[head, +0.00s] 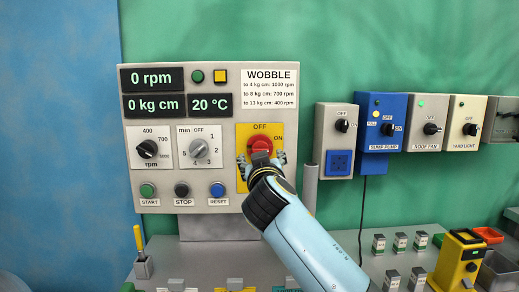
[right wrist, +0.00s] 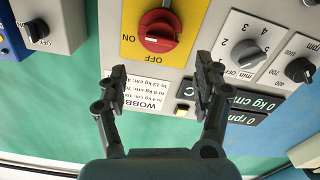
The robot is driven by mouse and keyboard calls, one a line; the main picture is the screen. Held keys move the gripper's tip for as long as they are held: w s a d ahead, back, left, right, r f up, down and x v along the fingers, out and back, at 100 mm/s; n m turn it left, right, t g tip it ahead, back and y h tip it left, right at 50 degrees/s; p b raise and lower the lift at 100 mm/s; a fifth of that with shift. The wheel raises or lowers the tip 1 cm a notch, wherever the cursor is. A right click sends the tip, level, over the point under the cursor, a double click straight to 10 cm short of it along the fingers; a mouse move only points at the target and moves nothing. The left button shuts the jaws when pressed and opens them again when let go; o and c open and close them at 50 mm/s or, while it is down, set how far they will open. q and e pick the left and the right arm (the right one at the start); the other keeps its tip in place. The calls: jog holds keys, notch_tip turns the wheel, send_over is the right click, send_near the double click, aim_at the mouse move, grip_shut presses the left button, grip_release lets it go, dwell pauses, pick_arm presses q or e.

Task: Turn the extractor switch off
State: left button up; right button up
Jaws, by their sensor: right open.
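A red rotary knob (head: 260,144) sits on a yellow plate (head: 244,133) marked OFF at the top and ON at the right, on the grey control panel (head: 222,110). No extractor label is readable. In the right wrist view, which is upside down, the knob (right wrist: 160,30) is at the top with ON on its left. I cannot tell its pointer direction for sure. My right gripper (head: 261,160) is open, its fingers spread below the knob in the head view. In the wrist view, the gripper (right wrist: 163,72) holds nothing and its fingertips appear short of the knob. My left gripper is not in view.
The panel has an rpm dial (head: 147,149), a minute dial (head: 199,147) and START, STOP and RESET buttons. Right of it hang a socket box (head: 337,140), a blue SUMP PUMP box (head: 380,136), ROOF FAN (head: 428,123) and YARD LIGHT (head: 469,124) boxes. Several small containers stand below.

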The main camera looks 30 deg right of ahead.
aim_at(260, 149)
jog(key=p+x, duration=0.1)
jog(key=x, duration=0.9)
jog(key=shift+f+p, duration=0.1)
jog(key=shift+p, duration=0.2)
jog(key=shift+c, duration=0.3)
jog(key=c, duration=1.1)
